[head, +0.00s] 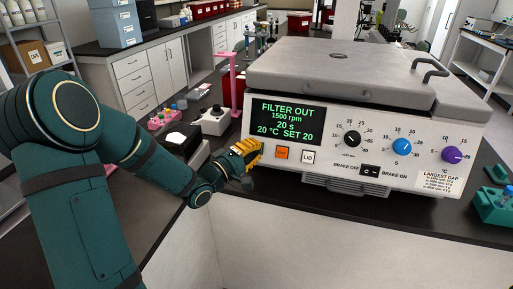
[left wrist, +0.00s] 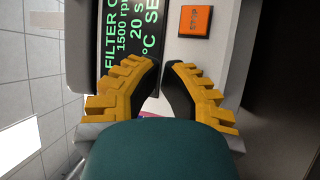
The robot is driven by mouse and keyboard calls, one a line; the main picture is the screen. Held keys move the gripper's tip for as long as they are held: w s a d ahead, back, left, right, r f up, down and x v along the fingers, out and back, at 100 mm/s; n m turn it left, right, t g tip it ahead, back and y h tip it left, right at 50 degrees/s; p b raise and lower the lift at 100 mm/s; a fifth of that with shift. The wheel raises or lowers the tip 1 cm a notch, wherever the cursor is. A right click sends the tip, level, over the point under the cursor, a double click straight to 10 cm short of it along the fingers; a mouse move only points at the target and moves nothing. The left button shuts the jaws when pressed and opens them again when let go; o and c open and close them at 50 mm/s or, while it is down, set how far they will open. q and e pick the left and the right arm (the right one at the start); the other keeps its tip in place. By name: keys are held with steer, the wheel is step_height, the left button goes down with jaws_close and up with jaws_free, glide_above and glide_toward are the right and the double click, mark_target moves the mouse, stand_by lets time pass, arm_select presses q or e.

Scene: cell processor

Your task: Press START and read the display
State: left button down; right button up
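The cell processor (head: 360,150) is a white benchtop unit with a grey closed lid (head: 345,75). Its display (head: 286,121) reads FILTER OUT, 1500 rpm, 20 s, 20 °C SET 20 in green. My left gripper (head: 255,150) is at the panel's lower left, left of the orange button. Its fingertips (left wrist: 161,64) come together with nothing between them. I see no button labelled START; contact with the panel cannot be told. My right gripper is not in view.
Three knobs, black (head: 351,139), blue (head: 402,147) and purple (head: 452,155), and a brake switch (head: 370,171) are on the panel. A small white device (head: 212,121) and a pink stand (head: 231,85) are left of the unit. A teal rack (head: 493,208) is at right.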

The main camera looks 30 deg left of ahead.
arm_select(q)
steer(key=s, duration=0.2)
steer(key=s+d+r+p, duration=0.1)
steer(key=shift+s+r, duration=0.1)
steer(key=shift+s, duration=0.15)
stand_by(1.4)
